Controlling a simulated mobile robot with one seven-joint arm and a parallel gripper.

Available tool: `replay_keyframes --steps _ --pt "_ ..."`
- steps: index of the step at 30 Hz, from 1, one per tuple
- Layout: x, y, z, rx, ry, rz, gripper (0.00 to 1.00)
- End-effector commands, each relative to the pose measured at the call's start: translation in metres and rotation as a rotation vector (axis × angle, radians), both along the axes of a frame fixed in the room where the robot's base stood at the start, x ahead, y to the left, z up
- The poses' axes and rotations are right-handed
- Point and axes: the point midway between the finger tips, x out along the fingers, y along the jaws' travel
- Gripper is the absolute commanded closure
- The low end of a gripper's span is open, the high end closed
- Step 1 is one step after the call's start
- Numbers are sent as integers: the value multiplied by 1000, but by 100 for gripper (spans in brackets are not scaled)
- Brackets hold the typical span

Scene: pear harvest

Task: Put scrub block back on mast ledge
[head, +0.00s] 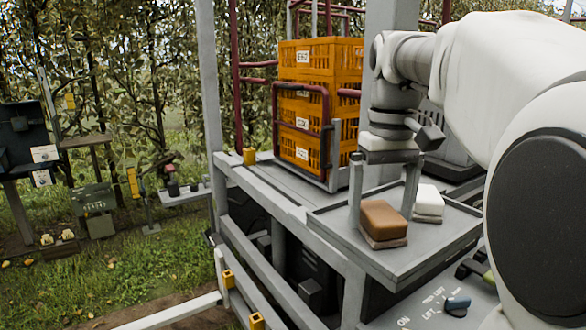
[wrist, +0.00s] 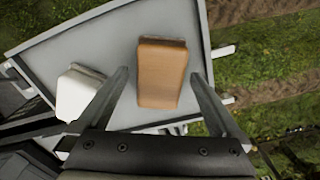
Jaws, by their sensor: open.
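A brown block (head: 383,220) with a paler bottom layer lies on a grey rimmed tray (head: 350,245). A white block (head: 428,201) with a darker bottom layer lies behind it to the right; I cannot tell from looks alone which is the scrub block. My gripper (head: 383,212) points down over the tray, open, its two fingers on either side of the brown block. In the wrist view the brown block (wrist: 162,72) shows between the fingertips (wrist: 158,75), nearer the right one. The white block (wrist: 80,95) is outside the left finger. Contact with the brown block is not clear.
Stacked orange crates (head: 318,100) stand in a dark red frame behind the tray. A grey upright post (head: 212,80) stands left of them. A panel with knobs (head: 457,303) lies below the tray at the front right. Bare tray surface shows around the blocks.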

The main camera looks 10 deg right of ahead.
Motion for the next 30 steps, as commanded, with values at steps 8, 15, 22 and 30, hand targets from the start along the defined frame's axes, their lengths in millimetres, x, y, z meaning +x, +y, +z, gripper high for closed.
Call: replay_keyframes --steps 8,15,22,30 --pt "1 0 52 -1 -3 1 0" --pt "1 0 92 -1 -3 1 0" --pt "1 0 111 0 -1 1 0" --pt "0 0 113 0 0 0 0"
